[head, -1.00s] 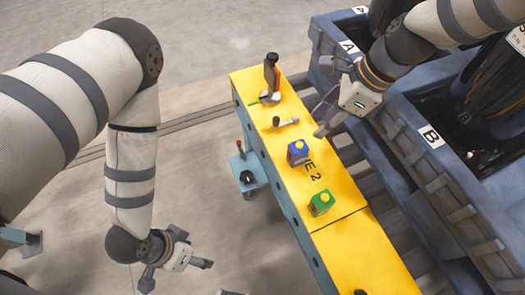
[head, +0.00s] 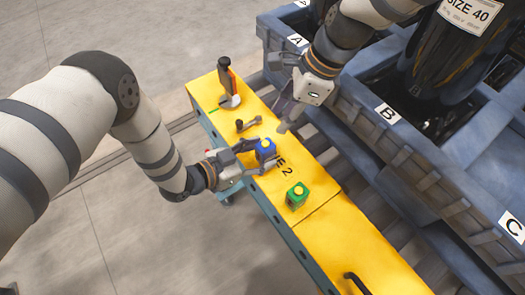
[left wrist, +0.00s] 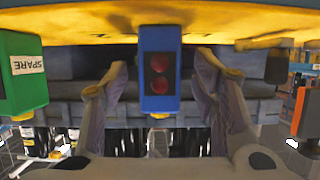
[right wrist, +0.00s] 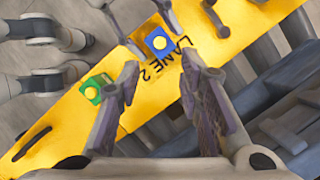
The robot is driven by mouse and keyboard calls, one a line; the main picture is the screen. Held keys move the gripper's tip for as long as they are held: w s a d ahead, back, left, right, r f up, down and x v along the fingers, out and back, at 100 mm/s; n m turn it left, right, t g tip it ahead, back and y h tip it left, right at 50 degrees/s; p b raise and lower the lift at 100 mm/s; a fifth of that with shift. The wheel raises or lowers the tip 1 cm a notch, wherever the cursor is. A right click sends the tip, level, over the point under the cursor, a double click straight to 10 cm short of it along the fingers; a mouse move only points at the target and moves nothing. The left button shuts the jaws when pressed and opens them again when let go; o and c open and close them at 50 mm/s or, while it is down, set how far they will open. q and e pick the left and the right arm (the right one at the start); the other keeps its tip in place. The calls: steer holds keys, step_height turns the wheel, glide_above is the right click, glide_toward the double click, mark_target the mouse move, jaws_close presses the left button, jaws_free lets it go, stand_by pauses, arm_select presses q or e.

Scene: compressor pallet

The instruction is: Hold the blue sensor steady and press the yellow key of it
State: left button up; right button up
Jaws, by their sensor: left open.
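The blue sensor (head: 266,150) stands on the yellow beam top (head: 330,222) beside the "LANE 2" lettering, with its yellow key on top. In the left wrist view, the blue sensor (left wrist: 159,70) shows two red round lenses and sits between my open fingers, with gaps on both sides. My left gripper (head: 255,157) is open around the sensor from the left. In the right wrist view, the yellow key (right wrist: 160,42) is in plain sight between the left gripper's fingers. My right gripper (head: 281,113) is above the beam's right edge, apart from the sensor; its fingers (right wrist: 158,75) look spread and empty.
A green sensor (head: 297,195) with a yellow key, marked "SPARE", stands nearer on the beam. Blue crates (head: 410,150) line the right side.

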arm_select(q)
steer(key=shift+x, duration=1.2)
jaws_close()
arm_select(e)
jaws_close()
